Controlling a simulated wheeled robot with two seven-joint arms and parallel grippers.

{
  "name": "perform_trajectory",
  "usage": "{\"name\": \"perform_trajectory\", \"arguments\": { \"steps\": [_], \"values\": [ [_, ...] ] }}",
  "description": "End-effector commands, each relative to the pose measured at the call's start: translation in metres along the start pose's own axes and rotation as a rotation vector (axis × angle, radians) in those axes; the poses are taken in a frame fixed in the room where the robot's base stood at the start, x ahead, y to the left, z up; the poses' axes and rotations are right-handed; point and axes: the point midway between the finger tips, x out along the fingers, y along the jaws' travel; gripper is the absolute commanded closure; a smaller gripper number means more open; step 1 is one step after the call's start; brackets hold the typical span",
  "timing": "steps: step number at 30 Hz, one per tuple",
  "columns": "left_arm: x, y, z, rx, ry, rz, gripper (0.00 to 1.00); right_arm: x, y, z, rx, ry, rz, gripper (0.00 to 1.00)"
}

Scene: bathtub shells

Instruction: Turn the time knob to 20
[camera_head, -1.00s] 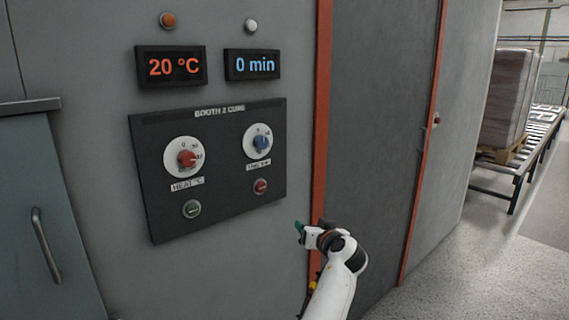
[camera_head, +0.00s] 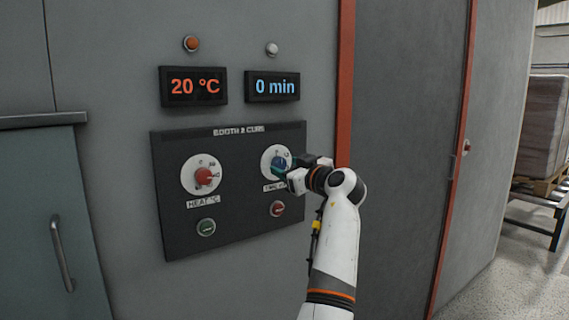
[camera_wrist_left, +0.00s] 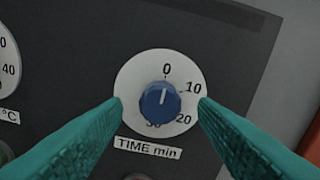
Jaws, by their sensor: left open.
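The blue time knob (camera_wrist_left: 160,100) sits on a white dial (camera_wrist_left: 133,77) marked 0, 10, 20 and 30, above a "TIME min" label. Its white pointer mark points up toward 0. The knob also shows in the head view (camera_head: 279,163), partly covered by my gripper. The time display (camera_head: 273,86) reads 0 min. My left gripper (camera_head: 282,172) is open in front of the dial. In the wrist view its two teal fingers (camera_wrist_left: 160,108) stand on either side of the knob, apart from it. My right gripper is not in view.
The red heat knob (camera_head: 204,177) is left of the time dial on the same black panel (camera_head: 236,221). A green button (camera_head: 206,227) and a red button (camera_head: 277,209) sit below. The temperature display (camera_head: 193,86) reads 20 °C. An orange door frame (camera_head: 346,80) stands to the right.

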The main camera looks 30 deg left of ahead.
Motion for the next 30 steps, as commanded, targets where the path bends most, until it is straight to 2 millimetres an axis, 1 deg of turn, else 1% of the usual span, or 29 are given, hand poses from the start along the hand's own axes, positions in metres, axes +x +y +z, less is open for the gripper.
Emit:
{"name": "perform_trajectory", "arguments": {
  "steps": [1,3,6,15,17,21,24,30],
  "values": [
    [0.007,0.000,0.001,0.002,0.001,0.001,0.46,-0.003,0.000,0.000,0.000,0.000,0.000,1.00],
    [0.014,0.000,0.001,0.001,0.001,0.001,0.46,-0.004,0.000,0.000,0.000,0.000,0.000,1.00],
    [0.019,-0.001,0.000,0.001,0.001,-0.001,0.46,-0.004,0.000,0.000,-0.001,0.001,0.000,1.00],
    [0.021,0.000,-0.001,0.000,0.001,-0.001,0.46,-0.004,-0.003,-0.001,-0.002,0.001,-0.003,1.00],
    [0.021,0.000,-0.001,0.000,0.001,-0.001,0.55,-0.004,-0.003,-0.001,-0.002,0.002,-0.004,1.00],
    [0.021,0.000,-0.001,0.001,0.001,-0.001,0.77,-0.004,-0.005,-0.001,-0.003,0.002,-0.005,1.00],
    [0.021,0.000,-0.001,0.001,0.001,-0.001,0.91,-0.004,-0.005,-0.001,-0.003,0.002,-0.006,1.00],
    [0.021,0.000,-0.001,0.016,0.001,-0.001,0.91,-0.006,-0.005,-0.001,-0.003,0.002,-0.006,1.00]
  ]
}}
